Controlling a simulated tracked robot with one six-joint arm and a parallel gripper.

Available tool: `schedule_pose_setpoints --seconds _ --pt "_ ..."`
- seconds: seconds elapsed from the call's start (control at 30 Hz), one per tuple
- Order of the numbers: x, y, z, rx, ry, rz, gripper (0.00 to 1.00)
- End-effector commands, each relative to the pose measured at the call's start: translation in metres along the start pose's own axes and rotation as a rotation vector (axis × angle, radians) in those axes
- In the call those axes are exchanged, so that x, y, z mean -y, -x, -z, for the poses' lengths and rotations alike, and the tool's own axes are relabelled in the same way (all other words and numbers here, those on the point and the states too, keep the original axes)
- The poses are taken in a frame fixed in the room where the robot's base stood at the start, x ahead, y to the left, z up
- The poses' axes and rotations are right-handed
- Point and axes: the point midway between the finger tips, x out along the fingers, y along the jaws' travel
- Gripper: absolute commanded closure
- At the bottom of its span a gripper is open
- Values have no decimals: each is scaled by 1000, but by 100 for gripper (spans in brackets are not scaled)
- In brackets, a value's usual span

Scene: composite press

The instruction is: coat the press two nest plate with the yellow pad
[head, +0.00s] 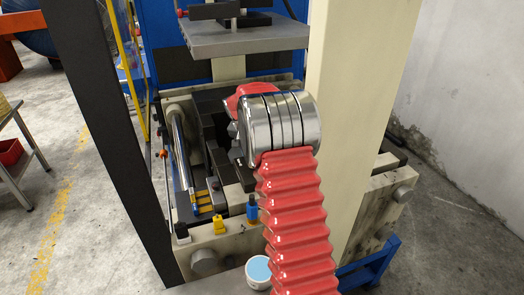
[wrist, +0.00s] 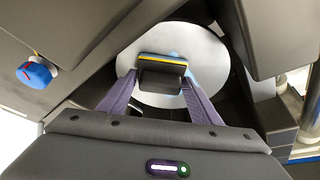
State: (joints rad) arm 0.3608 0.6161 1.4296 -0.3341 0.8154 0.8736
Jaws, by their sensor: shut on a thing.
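In the wrist view, my gripper (wrist: 158,80) has its two purple fingers closed on the sides of a dark block with a yellow band, the yellow pad (wrist: 162,60). The pad is in front of a round pale metal plate (wrist: 207,55), which looks like the nest plate. Whether the pad touches the plate cannot be told. A faint bluish tint shows on the plate beside the pad. In the head view, my arm hides the gripper, the pad and the plate.
A white tub with light blue contents (head: 258,270) stands at the front of the press. Small blue (head: 252,208) and yellow (head: 219,225) parts are on the press's front. A grey upper platen (head: 245,38) hangs above. A blue knob (wrist: 34,74) is left in the wrist view.

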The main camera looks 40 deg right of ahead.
Motion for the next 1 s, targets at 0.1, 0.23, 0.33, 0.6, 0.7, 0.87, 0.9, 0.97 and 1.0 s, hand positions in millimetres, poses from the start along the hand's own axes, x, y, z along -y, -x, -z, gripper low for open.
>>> schedule_pose_setpoints --seconds 0.1,0.23,0.33,0.6,0.7,0.87,0.9,0.97,1.0 --pt "2 0 2 -2 0 1 67" --pt "7 -3 7 -2 0 1 67" --pt "12 -5 11 -3 0 2 67" --pt "18 -7 17 -3 -1 2 67" --pt "18 -7 17 -3 -1 2 67" --pt "18 -7 18 -3 -1 2 67" --pt "19 -8 18 -3 0 1 67" --pt "21 -9 20 -3 0 1 67" --pt "23 -10 21 -3 -1 2 67"
